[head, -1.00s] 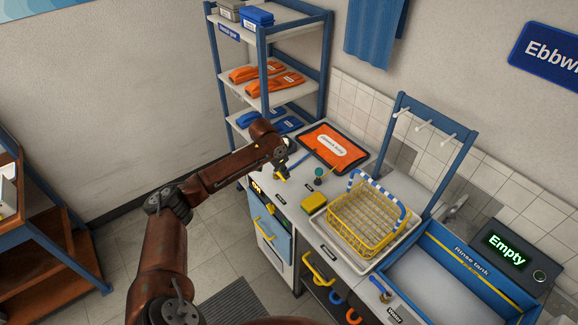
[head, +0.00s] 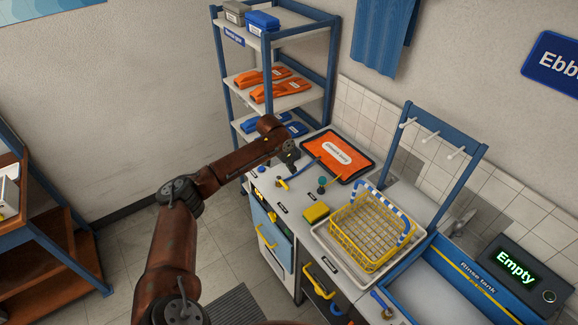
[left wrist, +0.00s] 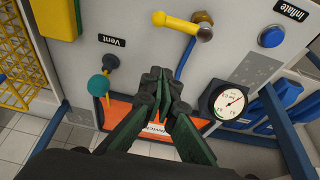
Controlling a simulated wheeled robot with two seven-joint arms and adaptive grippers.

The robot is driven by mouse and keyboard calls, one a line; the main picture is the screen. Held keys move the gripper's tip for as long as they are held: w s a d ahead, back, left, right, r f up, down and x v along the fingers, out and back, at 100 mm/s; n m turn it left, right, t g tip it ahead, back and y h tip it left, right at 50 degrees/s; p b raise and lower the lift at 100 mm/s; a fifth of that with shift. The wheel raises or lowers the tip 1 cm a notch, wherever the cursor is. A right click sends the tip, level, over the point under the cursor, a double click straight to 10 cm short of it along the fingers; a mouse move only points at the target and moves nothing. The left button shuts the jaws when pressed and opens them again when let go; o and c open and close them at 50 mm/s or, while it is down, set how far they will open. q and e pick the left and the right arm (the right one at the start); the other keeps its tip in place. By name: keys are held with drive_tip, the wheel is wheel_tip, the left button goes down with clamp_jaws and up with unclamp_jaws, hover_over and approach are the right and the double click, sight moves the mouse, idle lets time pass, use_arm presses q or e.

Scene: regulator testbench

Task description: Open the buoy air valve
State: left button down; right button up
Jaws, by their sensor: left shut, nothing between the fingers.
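The yellow-handled valve (head: 282,184) with a blue hose is on the bench top. In the left wrist view its yellow lever (left wrist: 174,22) ends at a brass-coloured head. The orange buoy (head: 338,153) lies flat behind it on the bench and is partly hidden by my fingers in the left wrist view. My left gripper (head: 290,162) is above the bench, between the valve and the back shelf. In the left wrist view its fingers (left wrist: 164,84) are shut and empty, apart from the lever. My right gripper is not in view.
A teal knob (left wrist: 99,85) by the Vent label, a round gauge (left wrist: 229,102) and a blue Inflate button (left wrist: 271,37) are nearby. A yellow sponge (head: 316,212), wire basket (head: 352,240) and rinse tank (head: 440,255) stand to the right. A shelf (head: 268,92) stands behind.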

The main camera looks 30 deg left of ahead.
sight(283, 184)
use_arm(q)
drive_tip(key=x, duration=0.5)
drive_tip(key=shift+w, duration=0.1)
drive_tip(key=s, duration=0.1)
drive_tip(key=s+a, duration=0.1)
drive_tip(key=s, duration=0.1)
drive_tip(key=shift+a+f, duration=0.2)
drive_tip(key=shift+s+f, duration=0.15)
drive_tip(key=shift+s, duration=0.2)
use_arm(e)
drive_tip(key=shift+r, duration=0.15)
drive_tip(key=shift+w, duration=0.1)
